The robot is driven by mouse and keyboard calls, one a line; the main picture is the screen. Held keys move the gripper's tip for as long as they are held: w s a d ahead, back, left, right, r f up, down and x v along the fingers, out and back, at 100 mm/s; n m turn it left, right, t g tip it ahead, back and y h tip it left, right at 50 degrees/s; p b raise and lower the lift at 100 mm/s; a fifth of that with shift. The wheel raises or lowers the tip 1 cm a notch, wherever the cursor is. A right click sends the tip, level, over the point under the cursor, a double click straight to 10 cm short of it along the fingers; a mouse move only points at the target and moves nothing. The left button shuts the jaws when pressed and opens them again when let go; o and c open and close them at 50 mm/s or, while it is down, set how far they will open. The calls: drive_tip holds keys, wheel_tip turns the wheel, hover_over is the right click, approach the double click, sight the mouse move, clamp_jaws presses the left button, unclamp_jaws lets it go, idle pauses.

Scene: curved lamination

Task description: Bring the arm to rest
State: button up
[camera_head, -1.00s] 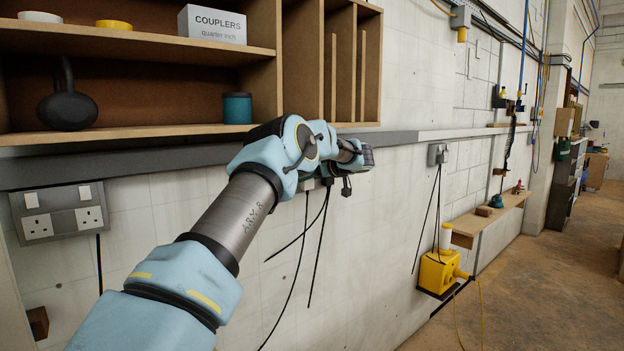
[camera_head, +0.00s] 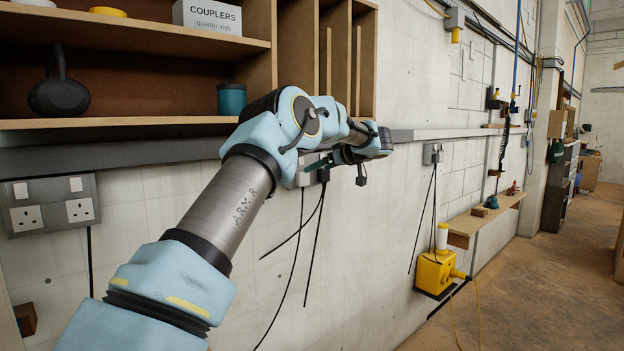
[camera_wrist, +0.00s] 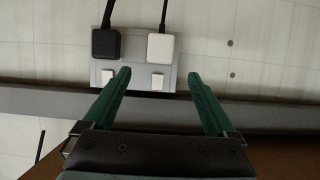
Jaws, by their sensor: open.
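My arm reaches out toward the wall in the head view, bent at the elbow. My gripper (camera_wrist: 158,98) shows in the wrist view with its two green fingers spread wide and nothing between them. In the head view the green fingers (camera_head: 318,164) show small beside the wall, partly hidden by my arm. Past the fingertips in the wrist view is a grey wall socket (camera_wrist: 137,76) with a black plug (camera_wrist: 106,43) and a white plug (camera_wrist: 160,47) in it. I cannot tell whether the fingers touch anything.
A wooden shelf unit (camera_head: 140,123) holds a black kettlebell-like object (camera_head: 58,95), a teal tin (camera_head: 231,99) and a couplers box (camera_head: 207,16). A grey rail (camera_head: 120,153) runs along the wall. A yellow machine (camera_head: 436,272) stands right. The floor at right (camera_head: 560,290) is clear.

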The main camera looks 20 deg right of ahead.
wheel_tip(320, 180, up, 5)
drive_tip(key=a+m+t+h, duration=0.2)
drive_tip(key=m+t+h, duration=0.1)
drive_tip(key=t+h, duration=0.1)
drive_tip(key=s+a+f+m+g+h+b, duration=0.1)
drive_tip(key=s+a+f+m+g+h, duration=0.6)
drive_tip(key=s+a+f, duration=1.35)
drive_tip(key=s+a+f+n+g+y, duration=0.2)
drive_tip(key=s+a, duration=0.4)
drive_tip(key=s, duration=0.3)
drive_tip(key=s+a+f+n+g+y, duration=0.1)
drive_tip(key=s+a+f+g+y, duration=0.2)
drive_tip(key=s, duration=0.6)
drive_tip(key=a+f+g, duration=0.1)
drive_tip(key=a+g, duration=0.1)
drive_tip(key=a, duration=0.1)
drive_tip(key=shift+s+f+n+g+b, duration=0.15)
drive_tip(key=shift+f+n+g+b, duration=0.15)
drive_tip(key=shift+f+n, duration=0.1)
